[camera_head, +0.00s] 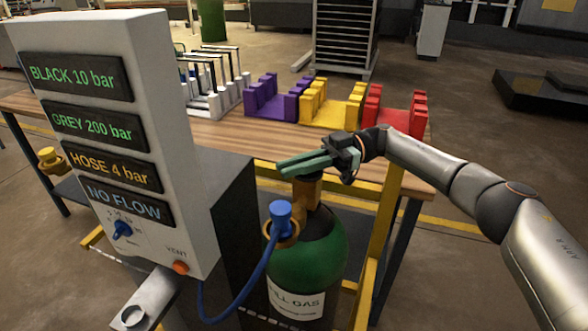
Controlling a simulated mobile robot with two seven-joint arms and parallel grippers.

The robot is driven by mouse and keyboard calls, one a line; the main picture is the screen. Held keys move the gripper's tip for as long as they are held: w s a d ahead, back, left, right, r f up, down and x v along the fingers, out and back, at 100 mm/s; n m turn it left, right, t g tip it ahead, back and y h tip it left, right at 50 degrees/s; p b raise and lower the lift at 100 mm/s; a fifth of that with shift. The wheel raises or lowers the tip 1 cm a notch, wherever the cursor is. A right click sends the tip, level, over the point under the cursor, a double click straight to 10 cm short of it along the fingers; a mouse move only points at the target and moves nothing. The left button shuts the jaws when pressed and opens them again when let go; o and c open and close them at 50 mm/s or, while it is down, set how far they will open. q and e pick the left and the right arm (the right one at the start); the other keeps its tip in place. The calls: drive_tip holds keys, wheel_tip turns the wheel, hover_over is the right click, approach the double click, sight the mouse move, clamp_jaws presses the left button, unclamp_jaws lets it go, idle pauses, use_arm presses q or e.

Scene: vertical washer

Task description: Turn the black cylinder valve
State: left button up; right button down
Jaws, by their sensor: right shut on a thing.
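A gas cylinder (308,257) with a green body and a dark, black-looking shoulder stands right of the grey panel box. Its brass valve (307,190) rises from the top. My right gripper (303,165) reaches in from the right, its green fingers lying over the top of the valve, shut on the valve's top part. The fingers hide that part, so its turn angle cannot be seen. A blue hose connector (281,214) sits on the valve's left side, with a blue hose running down from it. My left gripper is not in view.
The panel box (185,130) reads BLACK 10 bar, GREY 200 bar, HOSE 4 bar and NO FLOW. A yellow frame (387,215) stands right of the cylinder. Behind, a wooden table (240,140) bears purple, yellow and red racks.

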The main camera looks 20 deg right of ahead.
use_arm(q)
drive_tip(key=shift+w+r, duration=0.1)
use_arm(e)
drive_tip(key=shift+r, duration=0.15)
drive_tip(key=c, duration=0.9)
unclamp_jaws()
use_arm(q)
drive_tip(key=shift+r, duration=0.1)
use_arm(e)
drive_tip(key=shift+w+d, duration=0.1)
drive_tip(key=shift+d, duration=0.3)
drive_tip(key=b+v, duration=0.1)
drive_tip(key=v, duration=0.1)
drive_tip(key=b+v, duration=0.1)
drive_tip(key=v, duration=0.1)
drive_tip(key=shift+d+f, duration=0.2)
drive_tip(key=shift+f, duration=0.05)
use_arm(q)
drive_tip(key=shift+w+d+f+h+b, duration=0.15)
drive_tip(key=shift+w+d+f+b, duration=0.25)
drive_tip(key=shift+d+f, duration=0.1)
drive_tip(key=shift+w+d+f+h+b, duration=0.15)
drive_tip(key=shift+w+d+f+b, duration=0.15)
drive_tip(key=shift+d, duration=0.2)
use_arm(e)
drive_tip(key=shift+v, duration=1.05)
